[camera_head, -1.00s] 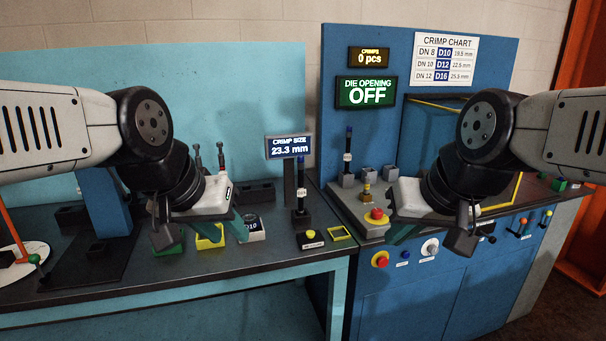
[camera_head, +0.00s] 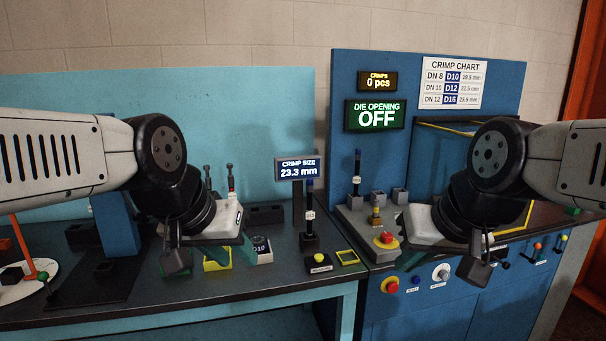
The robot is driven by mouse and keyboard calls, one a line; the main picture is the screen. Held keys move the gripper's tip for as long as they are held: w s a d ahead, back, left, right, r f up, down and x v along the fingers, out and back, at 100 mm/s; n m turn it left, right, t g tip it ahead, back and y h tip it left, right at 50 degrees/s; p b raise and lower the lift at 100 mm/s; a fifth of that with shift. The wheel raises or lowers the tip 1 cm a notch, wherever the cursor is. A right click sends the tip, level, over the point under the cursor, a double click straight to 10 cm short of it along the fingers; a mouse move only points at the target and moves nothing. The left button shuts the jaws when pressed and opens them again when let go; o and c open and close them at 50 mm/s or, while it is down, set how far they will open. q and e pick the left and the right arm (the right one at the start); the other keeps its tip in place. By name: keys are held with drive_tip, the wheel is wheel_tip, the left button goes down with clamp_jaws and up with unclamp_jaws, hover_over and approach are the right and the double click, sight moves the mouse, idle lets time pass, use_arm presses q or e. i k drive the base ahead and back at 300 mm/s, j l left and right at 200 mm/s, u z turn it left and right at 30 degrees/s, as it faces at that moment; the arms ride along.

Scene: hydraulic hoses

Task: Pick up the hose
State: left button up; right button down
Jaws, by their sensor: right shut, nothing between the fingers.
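A black hose (camera_head: 309,212) with a blue tip and white tag stands upright in a holder near the bench's right end. A similar hose (camera_head: 357,178) stands upright in a grey holder on the blue machine at right. The task does not tell which hose is meant. My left gripper (camera_head: 238,252) hangs over the bench, left of the bench hose and apart from it; its jaw gap is hidden. My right gripper (camera_head: 408,258) is in front of the machine, right of both hoses, shut and empty.
A crimp size display (camera_head: 298,168) reading 23.3 mm stands behind the bench hose. A yellow die (camera_head: 214,264) and a D10 die (camera_head: 262,250) sit by my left gripper. A red button (camera_head: 386,239) sits on the machine. A yellow-framed square (camera_head: 347,257) lies at the bench's right end.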

sight(309, 215)
drive_tip(key=i+j, duration=0.1)
drive_tip(key=j, duration=0.2)
drive_tip(key=i+j, duration=0.15)
drive_tip(key=j, duration=0.15)
drive_tip(key=i+j, duration=0.1)
drive_tip(key=j, duration=0.25)
drive_tip(key=i+j, duration=0.1)
drive_tip(key=j, duration=0.2)
drive_tip(key=i+z, duration=0.05)
